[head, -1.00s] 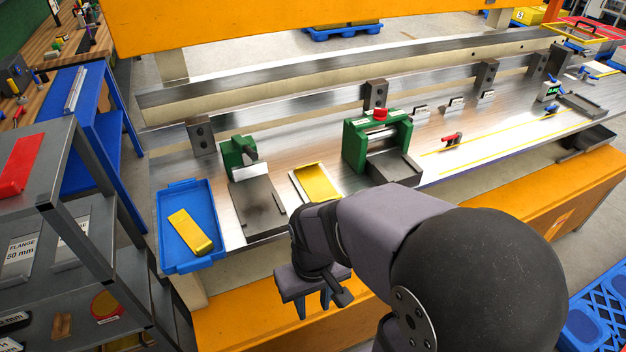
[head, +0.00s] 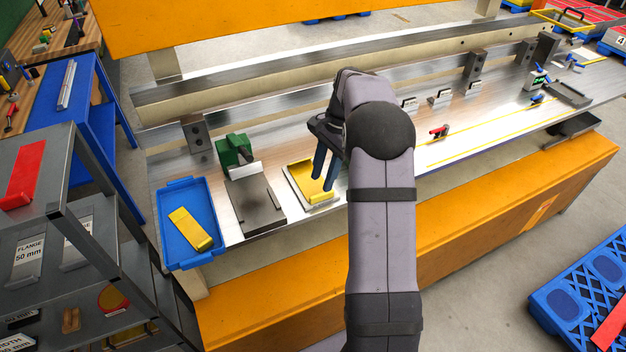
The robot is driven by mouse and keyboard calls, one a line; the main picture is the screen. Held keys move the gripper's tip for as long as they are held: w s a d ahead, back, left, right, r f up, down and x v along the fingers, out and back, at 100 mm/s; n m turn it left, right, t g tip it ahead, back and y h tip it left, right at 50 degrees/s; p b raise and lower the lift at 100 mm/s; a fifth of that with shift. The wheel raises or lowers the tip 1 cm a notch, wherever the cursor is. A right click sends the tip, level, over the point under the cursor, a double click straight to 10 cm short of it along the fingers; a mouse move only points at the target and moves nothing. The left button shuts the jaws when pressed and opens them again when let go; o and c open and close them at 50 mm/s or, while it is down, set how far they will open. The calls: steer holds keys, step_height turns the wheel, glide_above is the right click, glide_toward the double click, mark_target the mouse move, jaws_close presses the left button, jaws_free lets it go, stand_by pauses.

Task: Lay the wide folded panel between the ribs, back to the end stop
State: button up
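A wide yellow panel (head: 300,171) with a folded lip along its front edge lies in a shallow pale tray on the bench. A narrower yellow folded piece (head: 188,230) lies in the blue tray (head: 166,246) at the left. My gripper (head: 322,196) points down over the wide panel, its two blue fingers apart with nothing visible between them. I cannot tell whether the fingertips touch the panel. A green-headed fixture (head: 232,150) with a dark flat bed (head: 257,208) stands between the two trays. Ribs and an end stop are too small to make out.
Small labelled blocks (head: 440,97) and a red-handled clamp (head: 438,131) stand farther right on the bench. A back rail with dark brackets (head: 197,134) runs behind. A grey shelf rack (head: 62,235) stands left.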

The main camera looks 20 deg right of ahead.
mark_target(322, 194)
steer(key=d, duration=0.1)
steer(key=w+d+m, duration=0.1)
steer(key=d+m, duration=0.1)
steer(key=shift+w+r, duration=0.15)
steer(key=shift+w, duration=0.1)
steer(key=shift+p+x, duration=0.65)
steer(key=shift+x, duration=0.4)
steer(key=shift+s+a+f+p, duration=0.2)
steer(key=shift+a+f+p, duration=0.1)
steer(key=shift+f+p, duration=0.15)
steer(key=p+x, duration=0.1)
steer(key=x, duration=0.1)
steer(key=shift+s+a+f+p, duration=0.1)
steer(key=shift+a+f+p, duration=0.1)
steer(key=shift+f+p, duration=0.2)
steer(key=shift+a+f, duration=0.1)
steer(key=shift+f, duration=0.55)
steer(key=shift+c, duration=0.3)
jaws_close()
